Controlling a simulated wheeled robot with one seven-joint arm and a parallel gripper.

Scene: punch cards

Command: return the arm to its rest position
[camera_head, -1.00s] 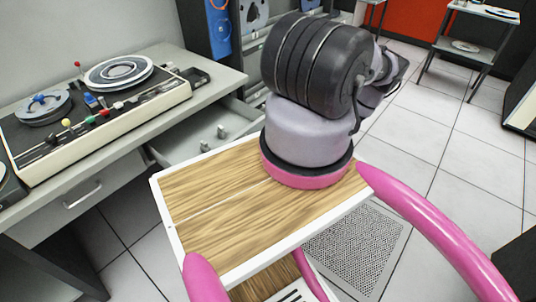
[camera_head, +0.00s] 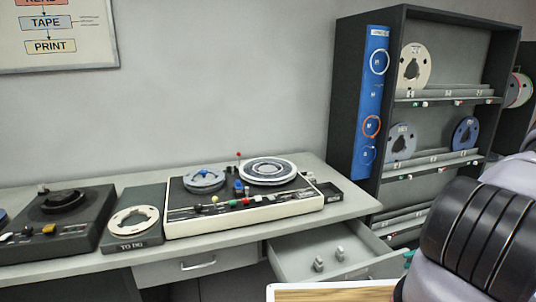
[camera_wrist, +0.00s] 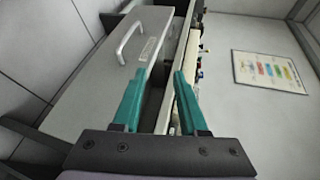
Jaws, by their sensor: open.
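My gripper (camera_wrist: 160,88) shows in the wrist view with its two teal fingers spread apart and nothing between them. Beyond the fingers is a grey drawer front with a metal handle (camera_wrist: 128,42) and a small label. In the head view my dark, ribbed arm fills the lower right corner. Most of the arm and nearly all of the gripper are out of that view; only a bit of teal shows beside the open drawer (camera_head: 300,262). That drawer holds two small grey pegs (camera_head: 330,258).
A grey desk (camera_head: 345,206) carries a tape deck (camera_head: 240,212), a reel on a "TO DO" stand (camera_head: 133,226) and a black unit (camera_head: 55,222). A dark rack (camera_head: 398,20) with several reels stands right of the desk. A wall chart also shows in the wrist view (camera_wrist: 269,72).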

